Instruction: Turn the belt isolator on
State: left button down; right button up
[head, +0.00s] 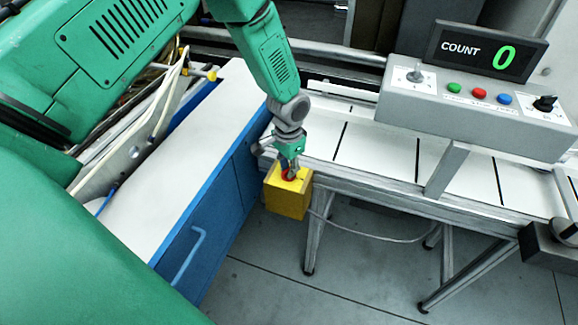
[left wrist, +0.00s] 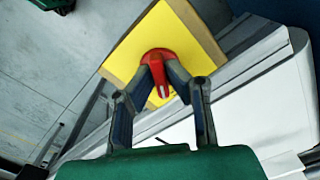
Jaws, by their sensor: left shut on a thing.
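The belt isolator is a yellow box (head: 288,199) at the left end of the conveyor frame, with a red rotary handle on its face. In the left wrist view the yellow face (left wrist: 188,40) and the red handle (left wrist: 158,66) show clearly. My left gripper (head: 289,172) is at the box, and in the left wrist view its fingers (left wrist: 160,75) are shut on the red handle. The handle's pale mark points toward the gripper's palm. In the head view the gripper mostly covers the handle. My right gripper is not in view.
A grey control panel (head: 470,115) with green, red and blue buttons and two switches stands on the right. Its display (head: 487,50) reads COUNT 0. The white belt (head: 380,150) runs right of the box. A blue cabinet (head: 205,225) with a white top stands close on the left.

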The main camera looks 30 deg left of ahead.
pick_arm(q)
jog(key=shift+w+a+r+m, duration=0.15)
jog(key=shift+w+m, duration=0.2)
jog(key=shift+m, duration=0.65)
jog(key=m, duration=0.3)
jog(key=shift+d+m+p, duration=0.2)
jog(key=shift+m+p, duration=0.1)
jog(key=shift+p, duration=0.1)
jog(key=m, duration=0.2)
jog(key=shift+m, duration=0.4)
jog(key=shift+m+p, duration=0.35)
jog(key=shift+m, duration=1.25)
jog(key=c, duration=1.6)
grip_release()
jog(key=shift+s, duration=0.1)
